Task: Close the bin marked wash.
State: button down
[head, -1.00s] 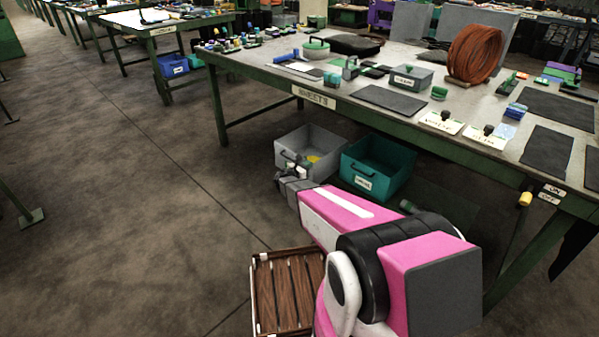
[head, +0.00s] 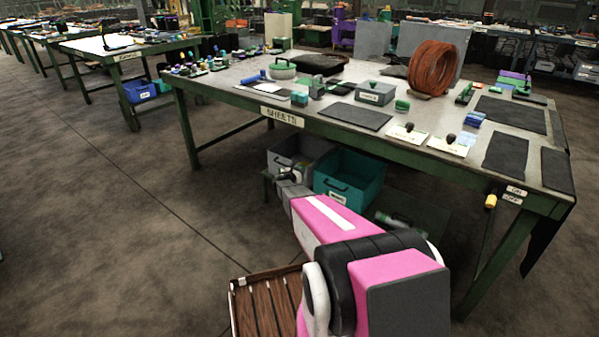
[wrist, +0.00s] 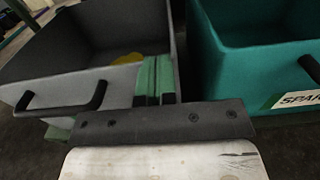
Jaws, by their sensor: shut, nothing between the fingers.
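A grey open-topped bin (head: 287,160) stands partly under the near table, with a dark handle on its front and something yellow inside. Its label is hidden, so I cannot read whether it is marked wash. In the wrist view the grey bin (wrist: 112,80) fills the left side. My gripper (wrist: 155,78) has its green fingers together and empty, at the bin's front wall to the right of the handle. I cannot tell if they touch it. In the head view my arm hides part of that front.
A teal bin (head: 350,165) stands close on the right; its label in the wrist view (wrist: 297,99) begins "SPAR". The table (head: 420,150) overhangs both bins, with its legs at the sides. Floor at left is clear.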

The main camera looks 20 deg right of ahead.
jog(key=shift+w+d, duration=0.35)
jog(key=v, duration=1.5)
jog(key=s+d+r+m+g+y, duration=0.1)
jog(key=s+r+m+g+y, duration=0.2)
jog(key=s+m, duration=0.55)
jog(key=s+d+r+m+g+y, duration=0.15)
jog(key=s+r+m+g, duration=0.35)
jog(key=s, duration=0.6)
jog(key=s+a+r+m+g+y, duration=0.1)
jog(key=s+a+r+m+y, duration=0.2)
jog(key=s+a+m+y, duration=0.2)
jog(key=s+a+r+m+g+y, duration=0.1)
jog(key=s+a+r+m+y, duration=0.2)
jog(key=s, duration=0.8)
jog(key=a+m+y, duration=0.2)
jog(key=m, duration=0.1)
jog(key=shift+a+r+m+g, duration=0.3)
jog(key=shift+a+m, duration=0.05)
jog(key=shift+a, duration=0.05)
jog(key=shift+s, duration=0.15)
